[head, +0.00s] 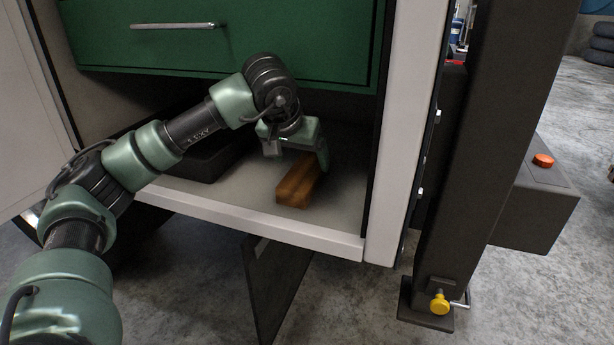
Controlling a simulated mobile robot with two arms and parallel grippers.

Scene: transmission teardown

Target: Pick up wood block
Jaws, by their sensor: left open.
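The wood block (294,191) is a brown, long piece lying on the light floor of an open cabinet compartment, pointing from the front edge toward the back. My left arm reaches in from the left, and my left gripper (298,166) is at the far end of the block. It is open, with one finger to the left of the block and the other to the right. The gripper partly hides the far end of the block, and I cannot tell whether the fingers touch it. My right gripper is not in view.
A green drawer (230,40) with a metal handle hangs above the compartment. A black tray (205,160) sits inside at the left, behind my arm. The cabinet's white side post (402,150) bounds the right. A dark column (480,150) stands further right.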

